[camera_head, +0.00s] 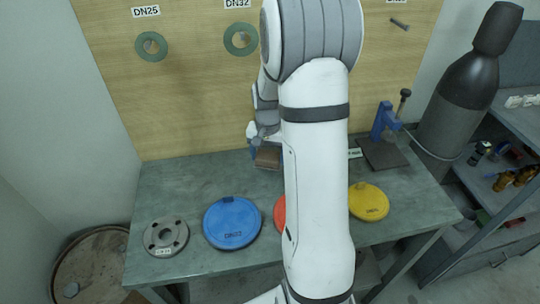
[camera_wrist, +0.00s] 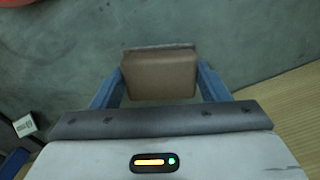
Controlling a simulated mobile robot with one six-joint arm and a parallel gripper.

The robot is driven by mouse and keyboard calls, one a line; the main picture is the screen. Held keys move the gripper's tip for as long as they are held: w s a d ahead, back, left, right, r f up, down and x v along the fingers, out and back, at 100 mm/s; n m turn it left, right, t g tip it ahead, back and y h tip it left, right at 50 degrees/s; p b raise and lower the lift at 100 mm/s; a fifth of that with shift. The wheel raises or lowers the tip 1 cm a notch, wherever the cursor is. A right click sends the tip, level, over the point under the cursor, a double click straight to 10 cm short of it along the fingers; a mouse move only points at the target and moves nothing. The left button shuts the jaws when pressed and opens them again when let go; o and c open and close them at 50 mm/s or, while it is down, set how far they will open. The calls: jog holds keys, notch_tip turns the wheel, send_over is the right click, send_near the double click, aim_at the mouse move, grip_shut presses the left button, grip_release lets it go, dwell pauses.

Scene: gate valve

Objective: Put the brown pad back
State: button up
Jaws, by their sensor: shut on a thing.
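The brown pad (camera_wrist: 160,75) sits between the two blue fingers of my gripper (camera_wrist: 161,84) in the wrist view. The gripper is shut on it. A thin grey edge shows along the pad's far side. In the head view the brown pad (camera_head: 267,157) shows at the gripper, near the back of the grey-green bench (camera_head: 180,190) and close to the wooden board. My white arm hides part of the gripper and the middle of the bench. I cannot tell whether the pad touches the bench.
A grey flange (camera_head: 166,237), a blue DN32 disc (camera_head: 232,222), a partly hidden red disc (camera_head: 279,214) and a yellow disc (camera_head: 369,201) lie along the bench front. A blue clamp stand (camera_head: 384,122) stands back right. Green rings hang on the wooden board (camera_head: 190,90).

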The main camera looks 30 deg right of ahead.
aim_at(268, 156)
jog(key=shift+f, duration=0.55)
jog(key=shift+f, duration=0.15)
jog(key=o, duration=1)
jog(key=shift+s, duration=0.1)
notch_tip(268, 156, up, 11)
jog(key=s+a+r+n+t, duration=0.1)
jog(key=s+a+n, duration=0.1)
jog(key=s+a, duration=0.2)
jog(key=s+a+r+n+t, duration=0.1)
jog(key=s+a+r+n, duration=0.1)
jog(key=s+a, duration=0.3)
jog(key=s+a+r+n+t, duration=0.1)
jog(key=s+a+r+n, duration=0.1)
jog(key=s, duration=0.8)
jog(key=shift+s+a+n+b, duration=0.15)
jog(key=shift+a+n+b, duration=0.15)
jog(key=shift+a+n, duration=0.7)
